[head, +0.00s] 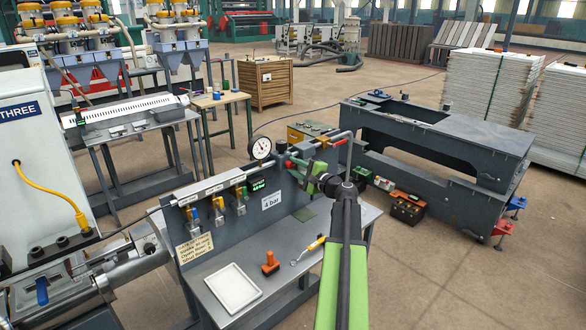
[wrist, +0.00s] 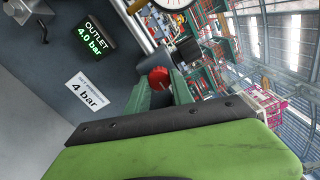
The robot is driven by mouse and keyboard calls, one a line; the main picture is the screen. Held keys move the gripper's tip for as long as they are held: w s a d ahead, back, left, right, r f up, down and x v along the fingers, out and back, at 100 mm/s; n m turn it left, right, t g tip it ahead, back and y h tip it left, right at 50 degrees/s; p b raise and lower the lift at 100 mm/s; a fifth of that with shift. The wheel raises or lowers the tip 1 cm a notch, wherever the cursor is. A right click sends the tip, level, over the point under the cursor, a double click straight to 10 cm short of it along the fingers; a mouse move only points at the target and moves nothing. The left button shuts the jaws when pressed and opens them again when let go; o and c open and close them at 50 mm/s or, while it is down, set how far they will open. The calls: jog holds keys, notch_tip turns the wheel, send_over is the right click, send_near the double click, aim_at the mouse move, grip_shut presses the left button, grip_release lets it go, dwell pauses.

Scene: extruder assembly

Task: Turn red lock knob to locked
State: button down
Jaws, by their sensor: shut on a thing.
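The red lock knob (wrist: 158,78) is in the wrist view, between the two green fingers of my gripper (wrist: 160,84). My gripper is shut on it, with one finger on each side. In the head view my gripper (head: 309,174) reaches the right end of the panel's pipe run, close to the round pressure gauge (head: 260,147). The fingers hide part of the knob, and its lock position cannot be read. The outlet display (wrist: 92,40) reads 4.0 bar, above a white label (wrist: 87,93) reading 4 bar.
A dark machine frame (head: 440,135) stands at the right.

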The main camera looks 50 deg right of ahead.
jog(key=shift+d+r, duration=0.1)
jog(key=c, duration=1.1)
grip_release()
jog(key=shift+s, duration=0.3)
jog(key=s, duration=0.5)
jog(key=s+a, duration=0.1)
jog(key=s, duration=1)
jog(key=shift+s+a, duration=0.2)
jog(key=shift+s, duration=0.15)
